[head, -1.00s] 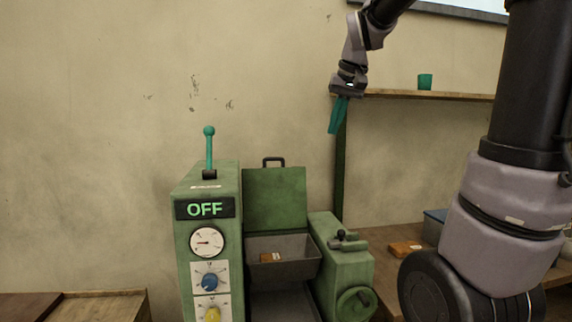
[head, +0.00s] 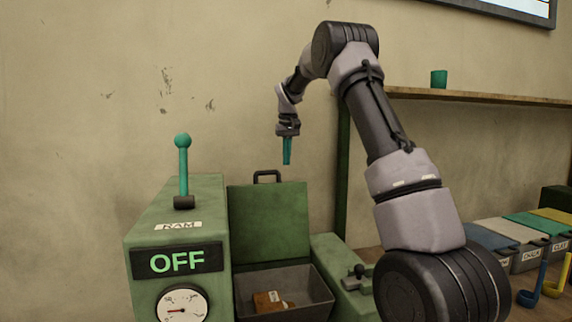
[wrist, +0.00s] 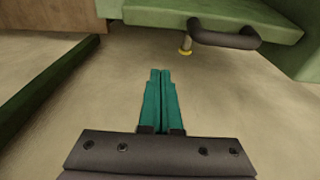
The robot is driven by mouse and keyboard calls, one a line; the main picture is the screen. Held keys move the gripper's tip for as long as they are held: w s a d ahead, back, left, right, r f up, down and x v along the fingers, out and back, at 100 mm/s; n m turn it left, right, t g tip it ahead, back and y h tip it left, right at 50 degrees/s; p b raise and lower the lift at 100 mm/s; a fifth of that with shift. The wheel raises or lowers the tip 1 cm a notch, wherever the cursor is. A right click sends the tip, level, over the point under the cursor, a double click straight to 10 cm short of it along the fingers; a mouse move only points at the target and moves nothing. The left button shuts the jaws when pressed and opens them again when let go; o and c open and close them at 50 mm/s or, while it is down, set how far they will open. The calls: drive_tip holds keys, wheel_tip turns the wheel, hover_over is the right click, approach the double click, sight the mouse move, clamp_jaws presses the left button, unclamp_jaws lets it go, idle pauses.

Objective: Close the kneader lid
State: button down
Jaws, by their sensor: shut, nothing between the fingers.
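The kneader is a green machine with its lid (head: 268,222) standing open and upright behind the grey trough (head: 325,290). The lid's dark handle (head: 267,174) is on its top edge. In the wrist view the lid (wrist: 215,14) and its handle (wrist: 228,36) show at the top, ahead of the fingers and apart from them. My gripper (head: 287,162) has teal fingers pointing down, above and slightly right of the handle in the head view. The fingers (wrist: 160,72) are shut together and empty. A brown block with a label (head: 270,301) lies in the trough.
A green cabinet (head: 205,225) with an OFF display and a teal lever (head: 183,165) stands left of the trough. A shelf (head: 440,93) with a teal cup (head: 439,78) is at right. Labelled bins (head: 525,240) and ladles (head: 545,285) are at far right.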

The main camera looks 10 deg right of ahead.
wheel_tip(320, 180, down, 9)
drive_tip(key=w, duration=0.1)
drive_tip(key=shift+s+r, duration=0.25)
drive_tip(key=shift+s, duration=0.4)
drive_tip(key=shift+s+r, duration=0.25)
drive_tip(key=shift+s, duration=0.4)
drive_tip(key=shift+s+r, duration=0.25)
drive_tip(key=shift+s, duration=0.4)
